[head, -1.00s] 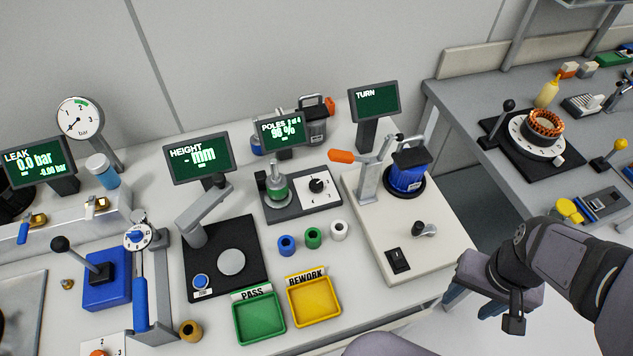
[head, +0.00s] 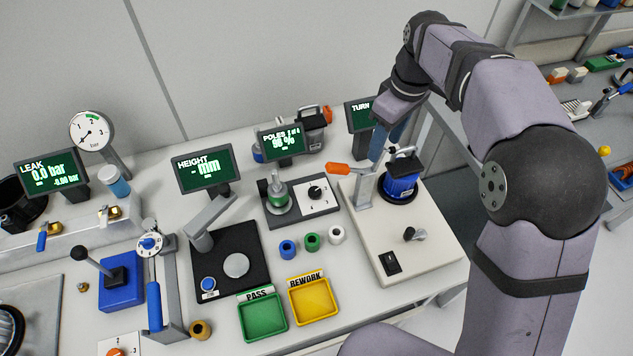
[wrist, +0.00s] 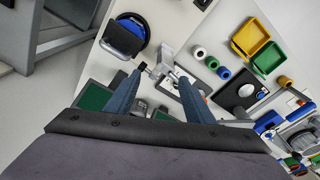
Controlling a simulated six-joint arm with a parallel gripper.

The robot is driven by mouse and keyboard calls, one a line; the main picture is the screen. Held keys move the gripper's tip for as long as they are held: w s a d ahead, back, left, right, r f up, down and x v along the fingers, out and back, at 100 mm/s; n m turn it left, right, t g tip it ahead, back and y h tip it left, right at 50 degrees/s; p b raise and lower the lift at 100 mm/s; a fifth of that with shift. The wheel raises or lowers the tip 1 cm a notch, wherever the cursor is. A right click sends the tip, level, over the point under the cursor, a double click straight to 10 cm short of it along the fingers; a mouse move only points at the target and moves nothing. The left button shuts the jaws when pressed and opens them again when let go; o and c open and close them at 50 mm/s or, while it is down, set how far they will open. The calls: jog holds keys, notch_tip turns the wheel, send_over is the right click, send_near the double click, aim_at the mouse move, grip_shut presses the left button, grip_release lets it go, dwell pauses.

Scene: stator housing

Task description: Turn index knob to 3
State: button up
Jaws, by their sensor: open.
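An orange knob (head: 115,352) on a numbered white plate is partly cut off at the bottom left, so I cannot tell which is the index knob. My gripper (head: 377,150) is open and empty, raised near the TURN display, behind and right of the black knob. In the wrist view its two blue fingers (wrist: 160,78) are apart above the orange-handled clamp.
The height stand (head: 240,285) is at left.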

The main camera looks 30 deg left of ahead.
jog(key=s+a+f+n, duration=0.15)
jog(key=a+n, duration=0.25)
jog(key=a, duration=0.7)
jog(key=m+h+b, duration=0.1)
jog(key=m+b, duration=0.1)
jog(key=b, duration=0.3)
send_near(316, 192)
jog(key=shift+w+f, duration=0.1)
jog(key=shift+w, duration=0.2)
jog(key=shift+s+a+f, duration=0.15)
jog(key=shift+f, duration=0.2)
jog(key=shift+f+p, duration=1.5)
jog(key=shift+f, duration=2.1)
jog(key=c, duration=1)
jog(key=shift+c, duration=0.2)
